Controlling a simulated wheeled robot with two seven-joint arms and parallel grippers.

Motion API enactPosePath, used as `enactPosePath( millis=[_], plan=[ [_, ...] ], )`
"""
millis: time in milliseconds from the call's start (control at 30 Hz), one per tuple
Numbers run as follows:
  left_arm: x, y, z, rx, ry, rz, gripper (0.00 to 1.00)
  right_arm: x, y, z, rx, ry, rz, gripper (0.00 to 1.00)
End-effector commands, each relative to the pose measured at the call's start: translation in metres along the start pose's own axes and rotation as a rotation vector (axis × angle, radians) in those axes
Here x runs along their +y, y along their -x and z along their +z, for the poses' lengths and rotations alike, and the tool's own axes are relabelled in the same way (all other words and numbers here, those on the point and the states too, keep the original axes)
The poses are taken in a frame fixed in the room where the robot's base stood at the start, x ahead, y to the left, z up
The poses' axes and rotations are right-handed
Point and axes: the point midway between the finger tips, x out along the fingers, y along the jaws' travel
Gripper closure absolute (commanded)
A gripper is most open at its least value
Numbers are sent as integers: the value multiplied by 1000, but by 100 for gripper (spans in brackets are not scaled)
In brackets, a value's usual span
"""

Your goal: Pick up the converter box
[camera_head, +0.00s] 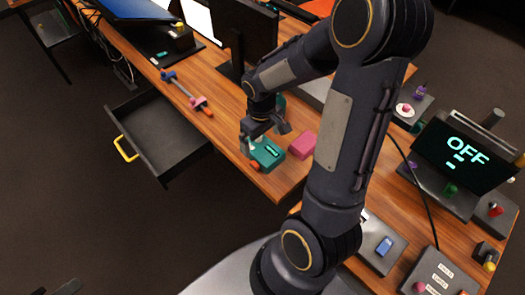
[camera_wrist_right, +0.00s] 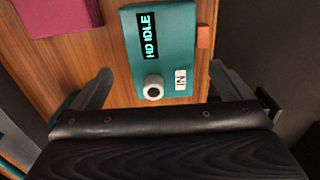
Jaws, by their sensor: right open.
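A teal box with a lit "HD IDLE" display, which I take as the converter box (camera_head: 267,153), lies near the table edge. In the right wrist view the converter box (camera_wrist_right: 180,62) shows a white round knob, an "IN" label and an orange tab at its side. My right gripper (camera_head: 265,136) is open just above the box. In the right wrist view its fingers stand apart on either side of the box's near end; I cannot tell whether they touch it. A dark piece at the bottom left of the head view may be my left gripper (camera_head: 62,287); its jaws are unclear.
A pink block (camera_head: 302,145) lies right beside the converter box. An open drawer (camera_head: 165,135) with a yellow handle juts out at the left. A monitor (camera_head: 250,35) stands behind. A panel reading "OFF" (camera_head: 462,155) and other devices are at the right.

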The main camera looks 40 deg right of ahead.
Motion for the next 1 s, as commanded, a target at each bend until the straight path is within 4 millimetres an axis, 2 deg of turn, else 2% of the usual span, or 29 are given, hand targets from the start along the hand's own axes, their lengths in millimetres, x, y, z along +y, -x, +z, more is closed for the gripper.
enactPosePath(
  millis=[200, 300, 567, 1000],
  plan=[
    [0, -1, 0, 0, 0, 0, 64, -2, -34, -4, -5, -1, -2, 2],
    [-1, -1, 1, 0, 0, 0, 64, -2, -43, -4, -3, 0, -1, 2],
    [0, -1, 1, 0, 0, 0, 64, -2, -46, -5, 0, -1, -1, 2],
    [0, -1, 1, 0, 0, 0, 64, -2, -45, -5, 0, -1, -1, 54]
  ],
)
